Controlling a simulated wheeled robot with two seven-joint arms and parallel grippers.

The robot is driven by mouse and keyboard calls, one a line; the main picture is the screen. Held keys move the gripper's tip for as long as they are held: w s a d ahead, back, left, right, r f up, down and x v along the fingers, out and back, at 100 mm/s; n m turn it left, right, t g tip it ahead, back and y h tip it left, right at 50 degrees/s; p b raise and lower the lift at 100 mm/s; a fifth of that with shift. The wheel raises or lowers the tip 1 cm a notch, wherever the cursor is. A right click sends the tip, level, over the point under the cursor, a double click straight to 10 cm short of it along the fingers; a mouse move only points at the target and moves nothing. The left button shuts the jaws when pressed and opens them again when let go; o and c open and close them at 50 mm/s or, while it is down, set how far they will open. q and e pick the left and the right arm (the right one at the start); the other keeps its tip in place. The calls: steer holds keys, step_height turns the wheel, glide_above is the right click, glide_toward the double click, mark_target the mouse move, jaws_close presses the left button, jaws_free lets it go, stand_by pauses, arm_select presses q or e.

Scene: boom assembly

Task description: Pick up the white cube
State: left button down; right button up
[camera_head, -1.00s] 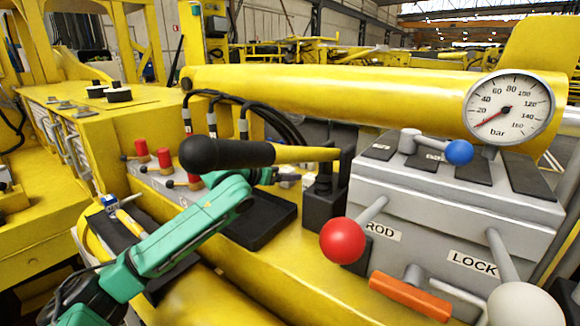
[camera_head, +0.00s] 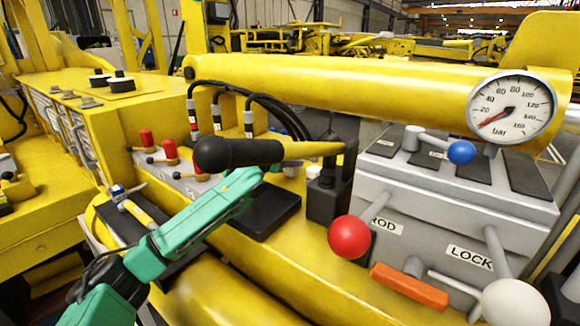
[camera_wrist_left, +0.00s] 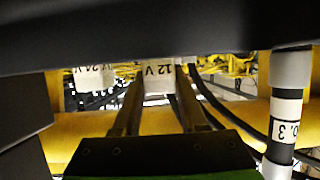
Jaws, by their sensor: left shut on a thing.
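The white cube marked "12 V" (camera_wrist_left: 158,70) sits between the two fingertips of my left gripper (camera_wrist_left: 158,82) in the left wrist view. The gripper is shut on it; the lettering appears upside down. A second white cube marked "24 V" (camera_wrist_left: 90,76) is left of the fingers, apart from them. In the head view my left arm's green links reach in from the left, and the black-knobbed lever partly hides the hand. A small white block (camera_head: 313,172) shows just right of there. My right gripper is not in view.
The lever with its black grip (camera_head: 232,153) crosses above the hand. A black tray (camera_head: 265,215) lies below. Black hoses (camera_head: 285,112) hang behind. The grey control box (camera_head: 450,210) with red knob (camera_head: 349,237) and orange handle (camera_head: 410,287) stands at the right.

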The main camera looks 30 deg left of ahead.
arm_select(q)
step_height(320, 180, up, 19)
steer(key=b, duration=0.2)
